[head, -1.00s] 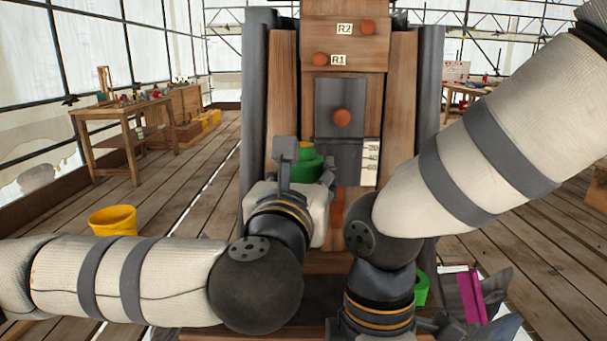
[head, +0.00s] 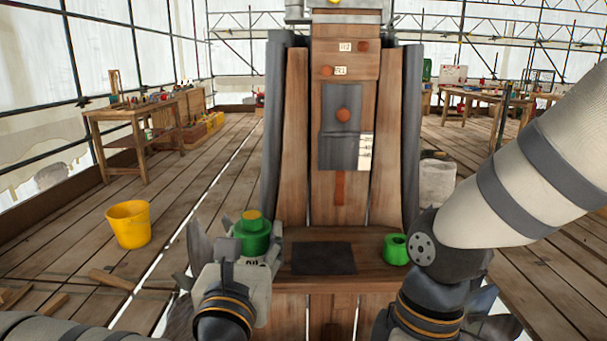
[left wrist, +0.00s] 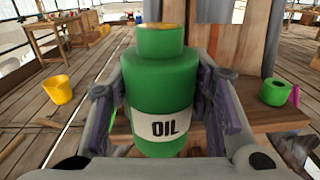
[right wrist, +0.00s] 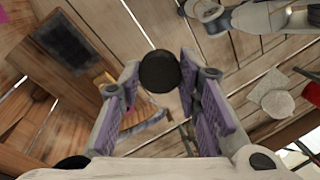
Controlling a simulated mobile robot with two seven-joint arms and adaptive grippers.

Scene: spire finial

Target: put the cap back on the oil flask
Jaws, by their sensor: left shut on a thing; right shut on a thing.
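The oil flask (head: 252,238) is green with a white OIL label and a yellowish top. In the left wrist view the flask (left wrist: 163,92) stands upright between the purple pads of my left gripper (left wrist: 165,100), which is shut on it. No cap shows on its neck. In the head view it is left of the wooden bench; I cannot tell whether it touches anything below. My right gripper (right wrist: 158,88) is shut on a dark round piece (right wrist: 160,72), which looks like the cap. In the head view my right fingers are largely hidden at the lower right, apart from the flask.
A green hollow cylinder (head: 395,249) stands on the bench (head: 300,283) at its right end, near my right arm. A dark mat (head: 323,258) lies mid-bench. A tall wooden spire piece (head: 340,190) rises behind. A yellow bucket (head: 129,224) stands on the floor at left.

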